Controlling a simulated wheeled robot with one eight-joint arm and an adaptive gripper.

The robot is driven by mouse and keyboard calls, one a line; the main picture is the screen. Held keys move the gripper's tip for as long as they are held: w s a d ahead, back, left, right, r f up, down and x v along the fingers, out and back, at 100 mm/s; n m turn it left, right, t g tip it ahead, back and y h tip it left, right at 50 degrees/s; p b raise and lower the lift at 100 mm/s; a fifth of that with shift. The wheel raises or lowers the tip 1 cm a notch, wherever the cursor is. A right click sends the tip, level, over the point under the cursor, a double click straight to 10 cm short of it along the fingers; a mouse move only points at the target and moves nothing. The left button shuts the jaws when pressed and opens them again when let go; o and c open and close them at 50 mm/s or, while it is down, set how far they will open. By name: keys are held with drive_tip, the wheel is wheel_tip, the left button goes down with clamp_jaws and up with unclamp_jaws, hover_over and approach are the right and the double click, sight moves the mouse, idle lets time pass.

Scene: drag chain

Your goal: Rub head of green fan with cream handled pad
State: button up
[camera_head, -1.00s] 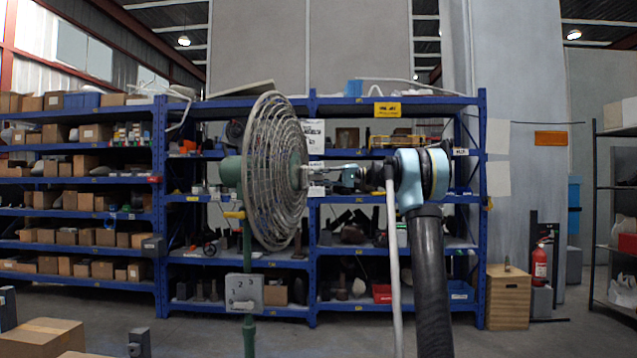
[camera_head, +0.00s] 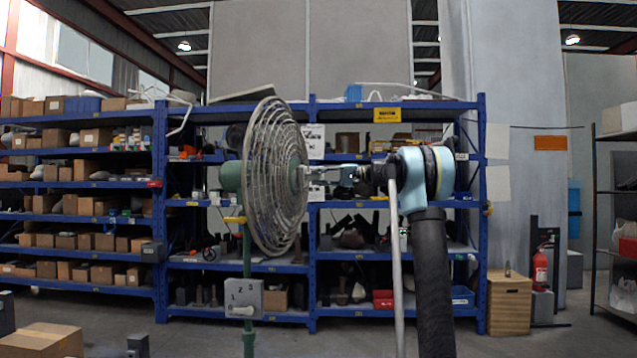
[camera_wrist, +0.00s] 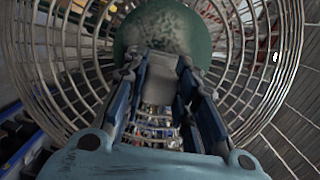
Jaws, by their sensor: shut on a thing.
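The green fan stands upright, with a round wire cage (camera_head: 262,205) and a green motor housing (camera_head: 231,177) behind it. In the wrist view a rounded, worn green part of the fan head (camera_wrist: 165,24) fills the top middle. My gripper (camera_head: 326,170) is at the front of the cage, near its centre. In the wrist view its fingers (camera_wrist: 166,88) are shut on a pale, greyish-cream piece (camera_wrist: 160,80), which looks like the pad's handle. The piece overlaps the lower edge of the green part. The pad's face is hidden, and I cannot tell whether it touches.
Blue shelving (camera_head: 313,240) with boxes and parts stands behind the fan. A grey switch box (camera_head: 244,297) is on the fan's green post. A wooden cabinet (camera_head: 509,303) and a red extinguisher (camera_head: 540,268) stand at the right. A cardboard box (camera_head: 42,341) is at lower left.

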drive_tip(key=shift+s+a+r, duration=0.95)
drive_tip(key=shift+s+r, duration=0.1)
drive_tip(key=shift+s, duration=3.2)
drive_tip(key=w+d, duration=0.2)
drive_tip(key=w, duration=0.9)
drive_tip(key=shift+w+d, duration=0.25)
drive_tip(key=shift+w, duration=0.15)
drive_tip(key=shift+d, duration=0.1)
drive_tip(key=shift+s+d, duration=0.2)
drive_tip(key=shift+d, duration=0.75)
drive_tip(key=shift+s+d, duration=0.25)
drive_tip(key=shift+d, duration=0.7)
drive_tip(key=shift+s+d, duration=0.2)
drive_tip(key=shift+d, duration=0.75)
drive_tip(key=shift+d, duration=0.1)
drive_tip(key=d, duration=0.2)
drive_tip(key=shift+s+d, duration=0.3)
drive_tip(key=shift+d, duration=0.05)
